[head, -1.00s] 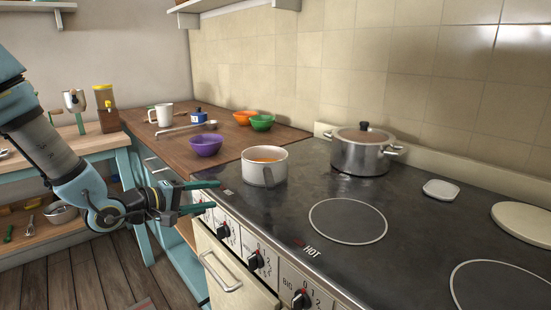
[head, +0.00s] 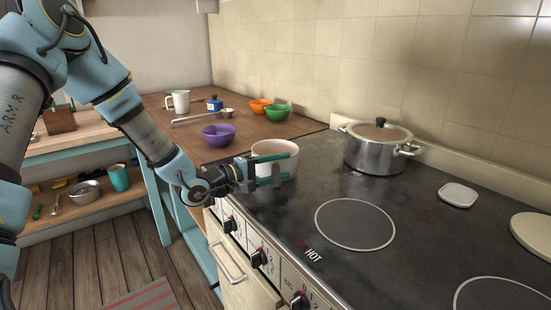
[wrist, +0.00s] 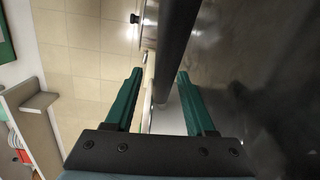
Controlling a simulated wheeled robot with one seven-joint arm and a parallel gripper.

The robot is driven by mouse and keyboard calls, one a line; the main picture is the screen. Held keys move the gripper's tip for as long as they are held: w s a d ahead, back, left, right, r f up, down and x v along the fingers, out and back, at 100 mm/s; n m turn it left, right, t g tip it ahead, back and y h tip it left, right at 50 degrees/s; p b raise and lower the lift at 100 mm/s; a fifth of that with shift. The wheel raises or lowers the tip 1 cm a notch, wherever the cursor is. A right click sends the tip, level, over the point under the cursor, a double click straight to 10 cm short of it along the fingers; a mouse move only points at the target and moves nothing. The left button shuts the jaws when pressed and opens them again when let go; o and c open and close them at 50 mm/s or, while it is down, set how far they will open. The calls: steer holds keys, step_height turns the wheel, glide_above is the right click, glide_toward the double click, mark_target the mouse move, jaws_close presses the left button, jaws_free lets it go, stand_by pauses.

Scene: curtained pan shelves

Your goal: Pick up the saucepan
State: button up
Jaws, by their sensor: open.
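The saucepan (head: 273,147) is a white pan on the near left corner of the black stovetop. In the wrist view a long dark bar (wrist: 176,45), which looks like its handle, runs between my two green fingers. My gripper (head: 286,168) is open at the pan's near side, and its fingers overlap the pan's front in the head view. In the wrist view my gripper (wrist: 160,72) has one finger on each side of the bar, with a visible gap on the left. My gripper hides part of the pan and its handle in the head view.
A lidded steel pot (head: 376,150) stands behind and right of the saucepan. A purple bowl (head: 219,136), a ladle and a white mug (head: 180,101) are on the wooden counter to the left. Stove knobs (head: 259,257) line the front.

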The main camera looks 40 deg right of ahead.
steer(key=shift+s+d+f, duration=0.1)
steer(key=shift+d+f, duration=0.05)
steer(key=shift+d, duration=0.65)
steer(key=shift+c, duration=0.2)
jaws_close()
stand_by(0.5)
